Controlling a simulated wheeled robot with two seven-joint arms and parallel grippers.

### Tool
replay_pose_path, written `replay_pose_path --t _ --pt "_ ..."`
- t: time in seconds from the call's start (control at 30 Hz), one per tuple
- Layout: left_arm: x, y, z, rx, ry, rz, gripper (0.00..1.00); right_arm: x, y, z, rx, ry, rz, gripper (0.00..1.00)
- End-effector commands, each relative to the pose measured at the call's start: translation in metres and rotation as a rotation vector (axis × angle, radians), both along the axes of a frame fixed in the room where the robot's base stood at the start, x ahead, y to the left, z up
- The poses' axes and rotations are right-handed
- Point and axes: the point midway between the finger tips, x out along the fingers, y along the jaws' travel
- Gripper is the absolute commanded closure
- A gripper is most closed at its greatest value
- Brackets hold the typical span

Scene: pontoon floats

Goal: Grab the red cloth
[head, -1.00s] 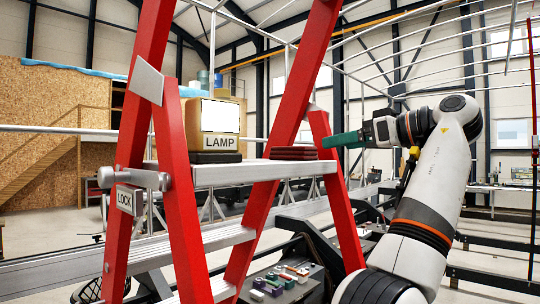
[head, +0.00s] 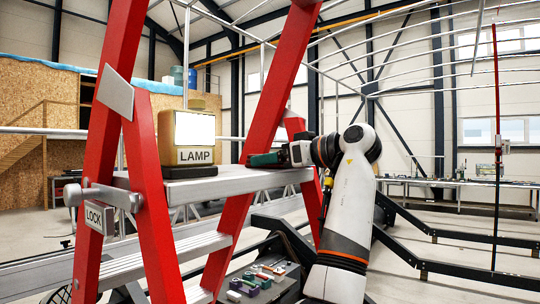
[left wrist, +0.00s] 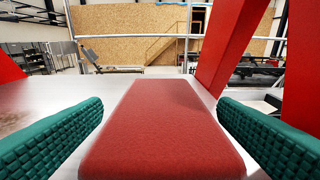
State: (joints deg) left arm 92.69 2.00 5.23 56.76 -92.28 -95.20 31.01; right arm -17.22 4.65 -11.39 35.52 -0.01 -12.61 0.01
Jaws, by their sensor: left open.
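The red cloth fills the middle of the left wrist view as a flat, folded rectangular pad (left wrist: 160,125) on the pale ladder platform. My left gripper (left wrist: 160,103) is open, with one green ribbed finger on each side of the cloth; gaps show between fingers and cloth at their tips. In the head view my left gripper (head: 262,159) is at the platform's right part, and it and the red ladder leg hide the cloth. My right gripper is in neither view.
A yellow lamp box (head: 195,140) labelled LAMP stands on the platform (head: 235,182), left of the gripper. Red ladder legs (head: 262,120) rise beside my arm. A dark case (head: 262,284) with small coloured items sits below.

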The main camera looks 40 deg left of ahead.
Motion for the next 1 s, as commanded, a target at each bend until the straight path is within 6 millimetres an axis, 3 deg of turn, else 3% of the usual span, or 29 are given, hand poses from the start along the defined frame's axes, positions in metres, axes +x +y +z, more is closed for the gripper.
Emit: replay_pose_path --t 0.13,0.37,0.67,1.0 --pt "-0.0013 0.0150 -0.0008 0.000 0.002 0.000 0.18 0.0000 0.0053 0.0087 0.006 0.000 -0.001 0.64" --pt "-0.0016 0.0171 -0.0024 0.001 0.002 -0.001 0.18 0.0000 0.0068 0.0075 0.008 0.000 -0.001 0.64" --pt "-0.0014 0.0167 -0.0022 0.001 0.001 -0.001 0.63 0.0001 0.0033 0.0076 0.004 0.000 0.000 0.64" --pt "-0.0013 0.0168 0.0001 0.000 0.002 -0.001 0.66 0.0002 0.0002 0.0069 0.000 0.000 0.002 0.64"
